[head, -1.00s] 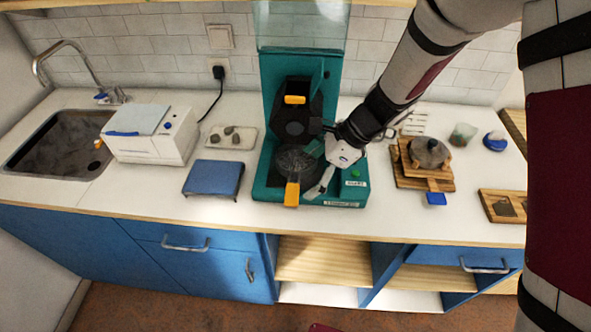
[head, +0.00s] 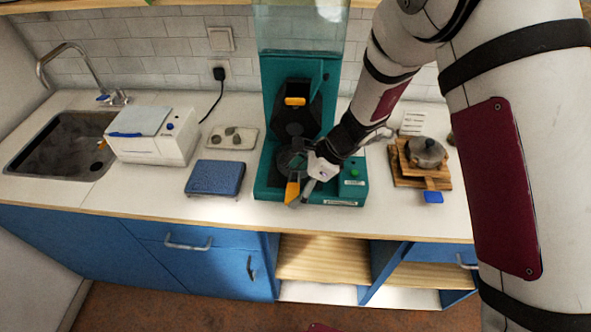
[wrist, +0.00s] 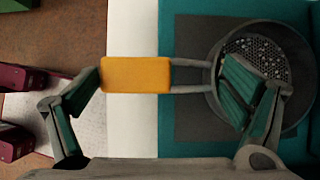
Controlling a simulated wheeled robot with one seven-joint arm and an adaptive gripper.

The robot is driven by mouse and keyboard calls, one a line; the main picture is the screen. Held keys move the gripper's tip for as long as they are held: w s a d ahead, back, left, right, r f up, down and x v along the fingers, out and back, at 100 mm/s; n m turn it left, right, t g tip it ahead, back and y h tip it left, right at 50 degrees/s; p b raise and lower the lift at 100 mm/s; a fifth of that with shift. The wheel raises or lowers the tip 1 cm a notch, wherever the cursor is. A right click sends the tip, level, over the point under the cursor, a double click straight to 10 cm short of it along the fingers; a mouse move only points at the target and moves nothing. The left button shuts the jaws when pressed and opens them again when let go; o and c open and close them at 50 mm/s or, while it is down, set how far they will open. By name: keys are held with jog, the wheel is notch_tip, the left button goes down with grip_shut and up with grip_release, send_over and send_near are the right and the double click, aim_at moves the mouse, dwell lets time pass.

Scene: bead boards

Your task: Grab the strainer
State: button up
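The strainer is a dark round basket (head: 290,160) with a perforated bottom and an orange-yellow handle (head: 292,192). It sits at the lower front of the teal machine (head: 264,175), its handle pointing to the counter's front edge. In the wrist view the handle (wrist: 136,74) lies at the left, joined by thin metal rods to the basket (wrist: 262,45) at the right. My gripper (wrist: 164,84) is open and empty above the strainer. One finger is by the handle's outer end, the other over the basket. In the head view my gripper (head: 308,184) partly covers the strainer.
A blue flat device (head: 215,178) stands left of the machine, with a tray of stones (head: 232,138) behind it. A white box (head: 150,140) and a sink (head: 60,145) are further left. A pot (head: 425,152) sits on wooden boards at the right.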

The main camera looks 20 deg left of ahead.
jog(key=c, duration=0.5)
